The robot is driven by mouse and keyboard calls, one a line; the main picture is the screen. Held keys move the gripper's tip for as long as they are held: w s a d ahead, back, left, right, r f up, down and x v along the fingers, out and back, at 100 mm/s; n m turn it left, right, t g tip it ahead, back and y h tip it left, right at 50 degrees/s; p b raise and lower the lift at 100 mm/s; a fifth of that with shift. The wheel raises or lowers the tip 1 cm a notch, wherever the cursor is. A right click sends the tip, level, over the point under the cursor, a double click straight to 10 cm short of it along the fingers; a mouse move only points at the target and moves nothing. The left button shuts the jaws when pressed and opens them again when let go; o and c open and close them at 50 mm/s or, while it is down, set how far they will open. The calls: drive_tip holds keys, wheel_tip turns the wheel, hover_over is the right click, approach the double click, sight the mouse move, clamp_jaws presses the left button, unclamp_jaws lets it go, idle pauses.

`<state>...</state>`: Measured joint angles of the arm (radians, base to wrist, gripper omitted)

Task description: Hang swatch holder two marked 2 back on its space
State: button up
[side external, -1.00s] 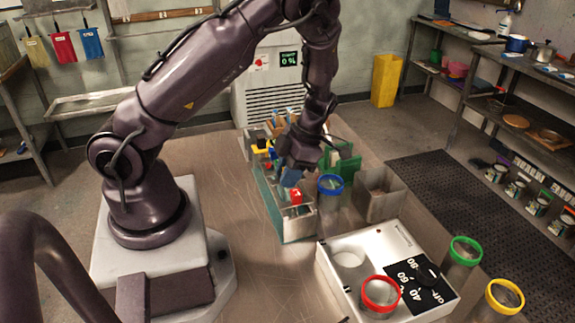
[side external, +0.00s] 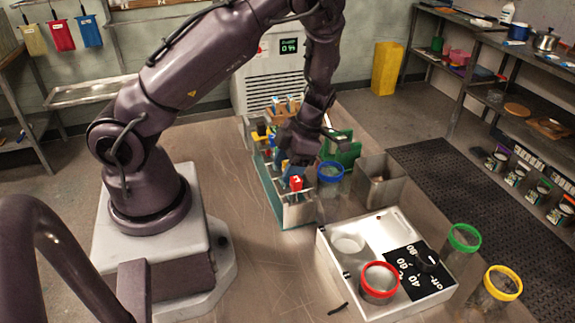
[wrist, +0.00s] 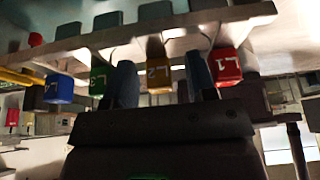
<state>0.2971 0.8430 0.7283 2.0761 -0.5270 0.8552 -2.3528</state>
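A row of coloured holder ends hangs at the rack (side external: 290,216). In the wrist view they are blue (wrist: 58,89), green (wrist: 98,79), orange (wrist: 158,74) and red (wrist: 226,66). The orange one's mark looks like an inverted 2, but the marks are hard to read. My gripper (wrist: 161,84) has its two blue-grey fingers apart, one on each side of the orange end, with visible gaps. In the side view my gripper (side external: 289,168) is low over the rack, just behind the red end (side external: 296,183). The orange end is hidden there by my gripper.
A blue-rimmed bucket (side external: 331,171) stands close to the right of my gripper, with a grey open bin (side external: 378,196) beyond it. A white tray (side external: 338,266) with a red-rimmed bucket (side external: 380,279) is in front. Green-rimmed (side external: 464,237) and yellow-rimmed (side external: 503,282) buckets stand at right.

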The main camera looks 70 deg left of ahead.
drive_tip(key=v, duration=1.3)
drive_tip(key=s+d+r+m+t, duration=0.5)
drive_tip(key=s+r+m, duration=0.1)
drive_tip(key=m, duration=1.2)
drive_tip(key=s+d+r+m+t, duration=0.5)
drive_tip(key=r+m, duration=0.4)
drive_tip(key=m, duration=0.9)
drive_tip(key=shift+s+d, duration=0.5)
drive_tip(key=shift+d, duration=0.05)
